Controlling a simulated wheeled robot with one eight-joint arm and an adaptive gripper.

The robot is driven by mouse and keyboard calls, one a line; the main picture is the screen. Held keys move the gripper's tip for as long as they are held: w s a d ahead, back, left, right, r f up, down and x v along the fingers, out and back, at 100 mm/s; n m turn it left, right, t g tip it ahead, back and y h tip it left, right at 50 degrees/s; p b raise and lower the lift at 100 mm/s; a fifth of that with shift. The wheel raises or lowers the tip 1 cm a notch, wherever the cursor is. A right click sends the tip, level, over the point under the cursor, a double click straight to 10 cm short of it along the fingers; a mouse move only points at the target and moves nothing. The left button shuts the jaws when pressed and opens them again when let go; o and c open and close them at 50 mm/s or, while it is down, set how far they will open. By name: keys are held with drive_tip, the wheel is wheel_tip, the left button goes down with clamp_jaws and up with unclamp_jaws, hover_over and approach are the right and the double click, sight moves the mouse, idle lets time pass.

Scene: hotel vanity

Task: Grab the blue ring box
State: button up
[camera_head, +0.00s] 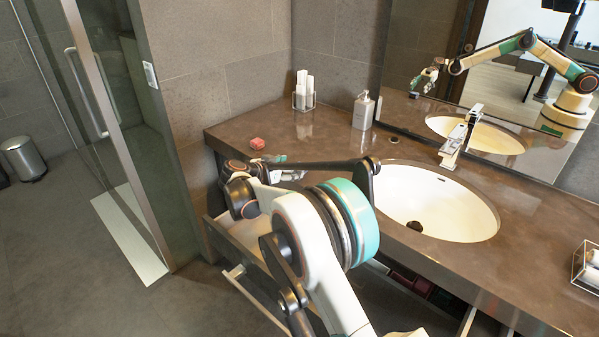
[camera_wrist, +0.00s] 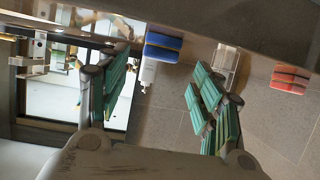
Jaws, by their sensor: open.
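The blue ring box (camera_wrist: 163,46) shows in the wrist view, where the picture looks upside down and the counter runs along the top. It sits on the counter, between the two fingers in the picture and beyond their tips. I cannot make it out in the head view, where my arm covers part of the counter. My gripper (camera_wrist: 161,78) is open, with green-padded fingers spread wide and nothing between them. In the head view, my gripper (camera_head: 283,167) is low over the counter's front left, partly hidden by my arm.
A red box (camera_head: 257,143) lies on the counter (camera_head: 225,133) at the left; it also shows in the wrist view (camera_wrist: 290,79). A soap dispenser (camera_head: 363,110) and a holder with white tubes (camera_head: 304,92) stand behind. The sink (camera_head: 440,205) is at right. An open drawer (camera_head: 236,236) juts below.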

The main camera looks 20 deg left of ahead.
drive_tip(key=b+x, duration=0.2)
drive_tip(key=x, duration=0.3)
drive_tip(key=shift+r, duration=0.15)
drive_tip(key=shift+d, duration=0.1)
drive_tip(key=c, duration=1.1)
drive_tip(key=shift+o, duration=0.2)
